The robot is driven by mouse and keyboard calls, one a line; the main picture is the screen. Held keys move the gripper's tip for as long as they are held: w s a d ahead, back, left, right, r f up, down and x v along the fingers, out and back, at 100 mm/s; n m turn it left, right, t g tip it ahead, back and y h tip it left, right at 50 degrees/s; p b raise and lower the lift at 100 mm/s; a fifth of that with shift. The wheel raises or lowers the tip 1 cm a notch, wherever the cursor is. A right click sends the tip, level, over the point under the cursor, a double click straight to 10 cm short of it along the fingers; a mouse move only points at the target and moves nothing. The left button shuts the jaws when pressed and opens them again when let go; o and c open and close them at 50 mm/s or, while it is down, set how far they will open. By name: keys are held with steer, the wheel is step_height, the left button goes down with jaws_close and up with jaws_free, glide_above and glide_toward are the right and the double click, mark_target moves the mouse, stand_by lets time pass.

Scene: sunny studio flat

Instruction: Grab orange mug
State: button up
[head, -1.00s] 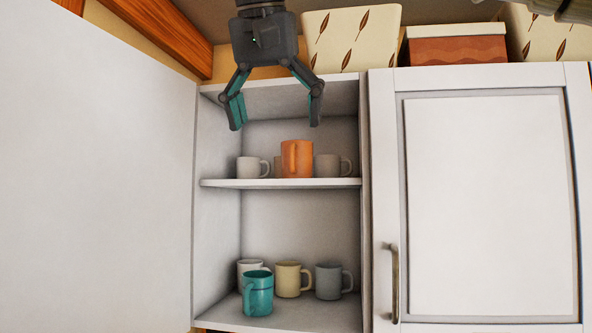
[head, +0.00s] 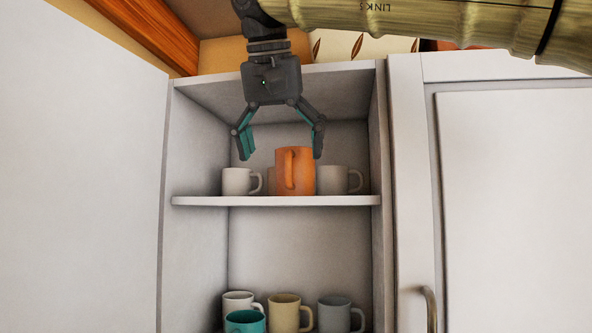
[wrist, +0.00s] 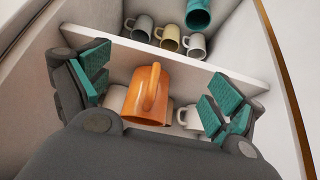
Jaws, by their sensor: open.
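The orange mug (head: 295,171) stands upright on the upper shelf of the open cabinet, near the shelf's front, with its handle facing me. My gripper (head: 281,149) is open and empty, fingers pointing down, just in front of and above the mug; its right finger overlaps the mug's right rim in the head view. In the wrist view the orange mug (wrist: 148,95) lies between the two spread fingers, nearer the left one. I see no finger touching it.
A white mug (head: 237,181) and a grey mug (head: 340,180) flank it; another mug is partly hidden behind. The upper shelf (head: 200,201) is above several mugs, including a teal one (head: 245,321). An open door (head: 80,170) and closed door (head: 530,200) stand either side.

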mark_target(289, 150)
steer(key=w, duration=0.3)
steer(key=w+p, duration=0.1)
steer(key=w, duration=0.1)
steer(key=shift+d+f, duration=0.2)
steer(key=shift+d, duration=0.05)
steer(key=shift+w+d, duration=0.2)
steer(key=shift+w, duration=0.15)
steer(key=shift+s+d+r, duration=0.15)
steer(key=shift+s+r, duration=0.1)
steer(key=shift+s, duration=0.3)
steer(key=shift+w+p, duration=0.2)
steer(key=shift+p, duration=0.2)
steer(key=w, duration=0.2)
steer(key=w+f+p, duration=0.1)
steer(key=w, duration=0.1)
steer(key=shift+d+f, duration=0.1)
steer(key=shift+d, duration=0.1)
steer(key=shift+w+d+f+p, duration=0.2)
steer(key=shift+f+p, duration=0.2)
steer(key=shift+f, duration=0.25)
steer(key=shift+w+f, duration=0.15)
steer(key=shift+f, duration=0.1)
steer(key=shift+r, duration=0.1)
steer(key=c, duration=1.3)
